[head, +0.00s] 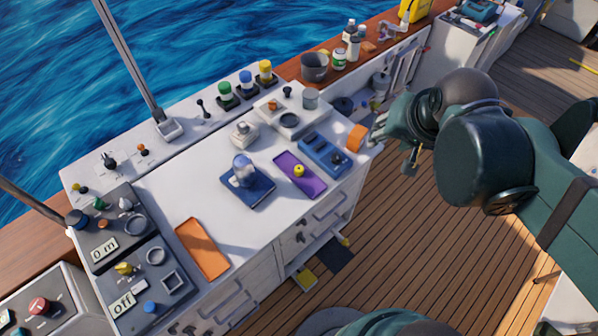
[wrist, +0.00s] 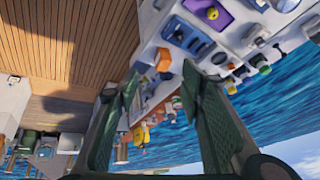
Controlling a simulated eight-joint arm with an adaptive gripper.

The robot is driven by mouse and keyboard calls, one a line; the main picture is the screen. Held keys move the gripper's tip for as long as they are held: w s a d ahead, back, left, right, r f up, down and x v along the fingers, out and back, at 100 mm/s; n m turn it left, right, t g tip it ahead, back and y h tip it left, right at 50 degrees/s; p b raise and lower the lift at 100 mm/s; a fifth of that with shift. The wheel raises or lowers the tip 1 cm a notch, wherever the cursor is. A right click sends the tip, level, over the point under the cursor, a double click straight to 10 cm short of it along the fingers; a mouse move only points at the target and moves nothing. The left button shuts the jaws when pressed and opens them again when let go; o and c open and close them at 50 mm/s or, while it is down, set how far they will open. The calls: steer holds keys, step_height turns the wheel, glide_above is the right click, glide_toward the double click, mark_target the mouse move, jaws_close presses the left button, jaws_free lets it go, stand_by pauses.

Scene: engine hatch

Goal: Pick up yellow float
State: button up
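The yellow float (head: 299,170) is a small yellow ball with a dark mark on top. It rests on a purple tray (head: 290,184) on the white counter, and it also shows at the top of the wrist view (wrist: 212,13). My gripper (head: 380,130) is off the counter's right end in the head view, well to the right of the float. In the wrist view its two dark green fingers (wrist: 160,75) are spread apart with nothing between them. The float is not between the fingers.
A blue box (head: 324,154) and an orange block (head: 356,138) lie between the float and my gripper. A glass jar on a blue book (head: 249,188) stands left of the purple tray. An orange tray (head: 202,248) lies further left.

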steer(key=w+a+f+m+g+b, duration=0.2)
steer(key=w+a+f+m+g, duration=0.1)
steer(key=w+a+f+m, duration=0.6)
steer(key=m+g+b, duration=0.2)
steer(key=m+g, duration=0.1)
steer(key=m, duration=0.3)
glide_above(299, 169)
steer(key=f, duration=1.5)
steer(key=shift+w+d+f, duration=0.1)
steer(key=shift+d+f, duration=0.05)
steer(key=shift+d, duration=0.05)
steer(key=shift+a+f, duration=0.25)
steer(key=shift+f, duration=0.1)
steer(key=shift+f, duration=1.3)
steer(key=shift+f, duration=2.6)
steer(key=shift+c, duration=0.3)
